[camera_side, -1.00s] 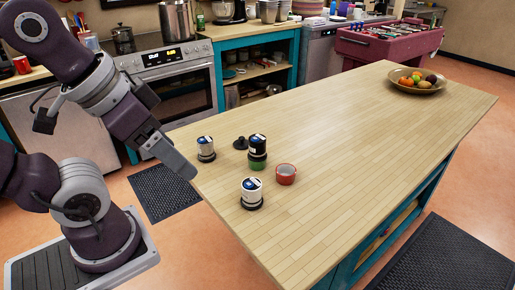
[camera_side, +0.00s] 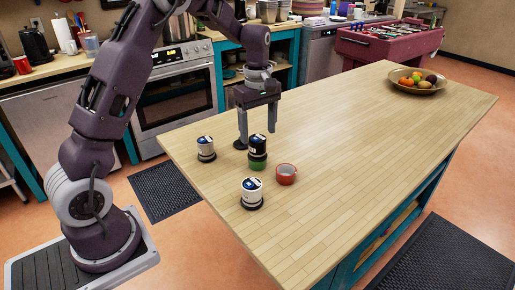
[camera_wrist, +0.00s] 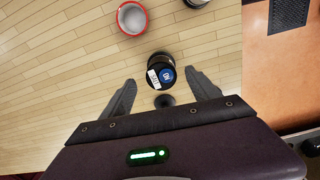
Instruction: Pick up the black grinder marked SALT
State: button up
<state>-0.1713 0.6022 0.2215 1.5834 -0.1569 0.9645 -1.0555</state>
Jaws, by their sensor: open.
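A black grinder (camera_side: 258,146) with a blue-and-white top and a green base stands upright on the wooden island. It also shows in the wrist view (camera_wrist: 161,72), just beyond my fingertips; its lettering is too small to read. My gripper (camera_side: 257,138) points down, open and empty, behind the grinder in the side view. In the wrist view its fingers (camera_wrist: 160,84) are spread, with a small dark round piece (camera_wrist: 164,101) below the gap between them. That piece shows in the side view (camera_side: 240,144) beside my left fingertip. I cannot tell whether they touch.
A small red bowl (camera_side: 286,174) sits right of the grinder. A fruit bowl (camera_side: 417,85) is at the far end. The rest of the island top is clear.

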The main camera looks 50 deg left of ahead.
aim_at(257, 137)
notch_tip(257, 137, down, 4)
jog(key=shift+s+a+f, duration=0.1)
jog(key=shift+f, duration=0.1)
grip_shut()
